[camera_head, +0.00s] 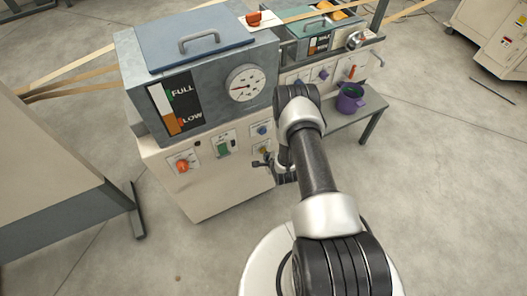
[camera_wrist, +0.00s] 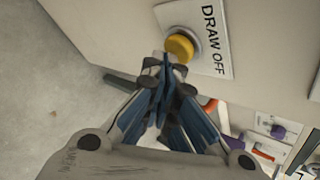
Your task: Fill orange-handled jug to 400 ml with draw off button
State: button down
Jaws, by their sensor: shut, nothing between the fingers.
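The yellow draw off button (camera_wrist: 180,46) sits in a grey ring on a white "DRAW OFF" plate in the wrist view. My gripper (camera_wrist: 166,68) is shut and empty, its blue-grey fingertips right at the button's lower edge. I cannot tell whether they touch it. In the head view my gripper (camera_head: 261,163) is low at the machine's front right corner, partly behind my arm. An orange curved piece (camera_wrist: 211,104), perhaps the jug's handle, shows beside the fingers in the wrist view. The rest of the jug and its fill level are hidden.
The grey tank (camera_head: 200,90) above has a FULL/LOW gauge and a round dial (camera_head: 246,84). A purple container (camera_head: 350,98) stands on a bench to the right. Floor in front is clear.

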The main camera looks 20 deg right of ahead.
jog(key=shift+s, duration=0.45)
jog(key=shift+s, duration=0.15)
jog(key=shift+s+p, duration=0.8)
jog(key=shift+s, duration=1.6)
jog(key=shift+d, duration=0.1)
